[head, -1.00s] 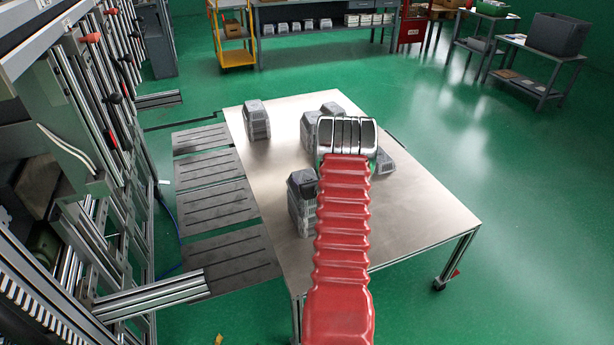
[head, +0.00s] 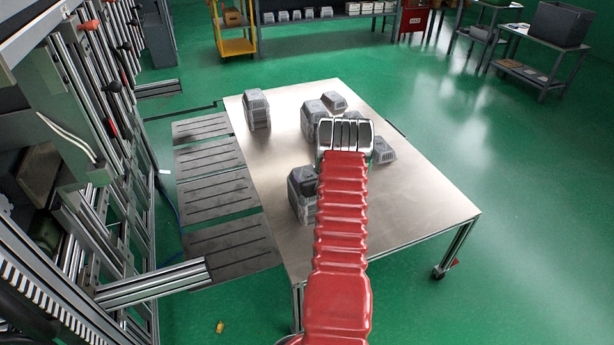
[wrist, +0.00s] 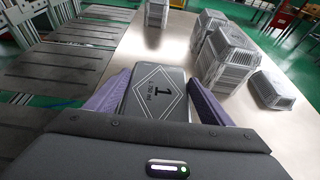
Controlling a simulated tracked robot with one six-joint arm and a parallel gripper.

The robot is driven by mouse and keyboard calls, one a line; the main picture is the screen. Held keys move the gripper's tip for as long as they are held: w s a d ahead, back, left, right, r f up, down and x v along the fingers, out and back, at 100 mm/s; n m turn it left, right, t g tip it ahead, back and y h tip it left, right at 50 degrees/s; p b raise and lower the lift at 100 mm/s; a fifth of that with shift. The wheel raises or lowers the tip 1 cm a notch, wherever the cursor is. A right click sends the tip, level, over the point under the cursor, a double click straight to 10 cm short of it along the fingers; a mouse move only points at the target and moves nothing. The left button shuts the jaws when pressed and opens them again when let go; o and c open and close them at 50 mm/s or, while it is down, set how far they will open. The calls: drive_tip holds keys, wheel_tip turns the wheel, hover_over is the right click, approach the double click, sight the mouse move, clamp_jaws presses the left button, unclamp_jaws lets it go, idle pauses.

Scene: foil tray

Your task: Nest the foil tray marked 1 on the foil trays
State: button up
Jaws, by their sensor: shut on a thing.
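The foil tray marked 1 (wrist: 157,92) sits between the purple fingers of my gripper (wrist: 157,100) in the wrist view, its dark top with the white diamond and 1 facing the camera. My gripper is shut on it. What lies under the tray is hidden. Another stack (wrist: 157,12) is farther off and also shows in the head view (head: 256,110). Grey trays with a dark top (head: 303,195) show left of my arm.
A lone low tray (wrist: 272,90) lies at the right in the wrist view. The metal table (head: 420,205) is bare at its front right. Dark slotted panels (head: 220,205) adjoin its left side, beside a machine frame (head: 100,150).

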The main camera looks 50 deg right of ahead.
drive_tip(key=o, duration=1)
drive_tip(key=shift+s+a+f, duration=0.15)
drive_tip(key=shift+a+f, duration=0.05)
drive_tip(key=shift+f, duration=0.25)
drive_tip(key=shift+s+a+f, duration=0.1)
drive_tip(key=shift+a+f, duration=0.05)
drive_tip(key=shift+f, duration=0.3)
drive_tip(key=o, duration=0.4)
drive_tip(key=shift+w+d+r, duration=0.1)
drive_tip(key=shift+r, duration=0.15)
drive_tip(key=shift+c, duration=0.2)
drive_tip(key=shift+r, duration=0.1)
drive_tip(key=v, duration=1.3)
drive_tip(key=shift+s+r, duration=0.25)
drive_tip(key=shift+r, duration=0.05)
